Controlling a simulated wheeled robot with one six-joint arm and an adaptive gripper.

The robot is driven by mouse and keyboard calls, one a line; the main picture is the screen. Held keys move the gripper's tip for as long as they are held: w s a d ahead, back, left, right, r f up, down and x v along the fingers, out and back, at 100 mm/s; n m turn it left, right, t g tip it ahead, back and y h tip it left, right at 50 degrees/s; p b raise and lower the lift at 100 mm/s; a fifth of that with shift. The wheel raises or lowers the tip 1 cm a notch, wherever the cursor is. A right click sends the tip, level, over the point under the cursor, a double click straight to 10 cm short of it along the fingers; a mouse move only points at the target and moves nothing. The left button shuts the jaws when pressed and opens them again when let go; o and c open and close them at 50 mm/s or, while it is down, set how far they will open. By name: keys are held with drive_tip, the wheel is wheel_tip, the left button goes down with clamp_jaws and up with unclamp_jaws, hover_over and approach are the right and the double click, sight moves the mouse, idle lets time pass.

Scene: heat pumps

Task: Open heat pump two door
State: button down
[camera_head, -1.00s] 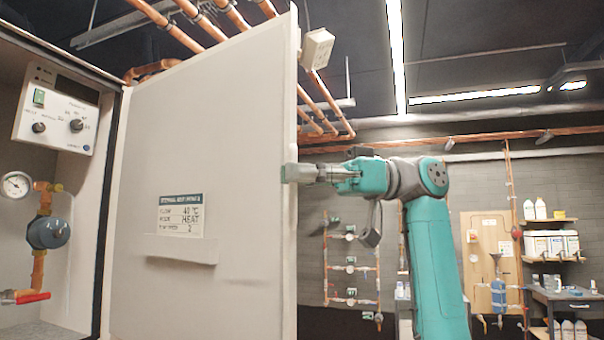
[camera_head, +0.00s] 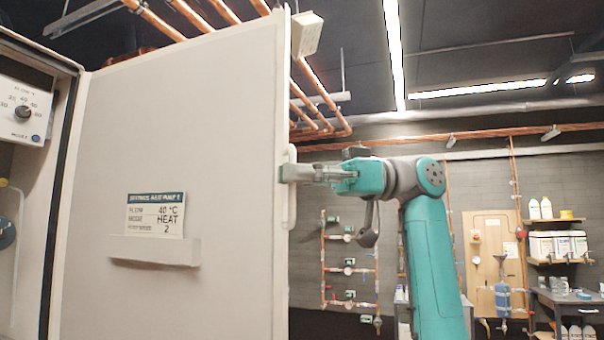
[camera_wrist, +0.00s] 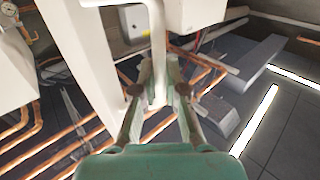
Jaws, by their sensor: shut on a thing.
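The heat pump door (camera_head: 180,130) stands wide open in the head view, its inner or outer face turned to the camera with a label reading HEAT and 2 (camera_head: 156,214). A pale vertical handle (camera_head: 290,200) runs along its right edge. My gripper (camera_head: 290,173) is shut on that handle from the right. In the wrist view the handle bar (camera_wrist: 157,50) passes between the two fingers of my gripper (camera_wrist: 158,75). The fingertips' exact contact is partly hidden. The cabinet's control panel (camera_head: 25,108) shows at the left.
Copper pipes (camera_head: 320,110) run overhead behind the door. A small white box (camera_head: 306,34) sits by the door's upper right corner. Shelves with white containers (camera_head: 556,243) and a bench stand at the far right against a brick wall.

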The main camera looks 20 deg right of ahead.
drive_tip(key=shift+w+a, duration=0.15)
drive_tip(key=shift+w, duration=0.05)
drive_tip(key=c, duration=1.5)
unclamp_jaws()
drive_tip(key=shift+w+a+f, duration=0.1)
drive_tip(key=shift+a, duration=0.15)
drive_tip(key=shift+d, duration=0.1)
drive_tip(key=d, duration=1.2)
drive_tip(key=shift+w, duration=0.2)
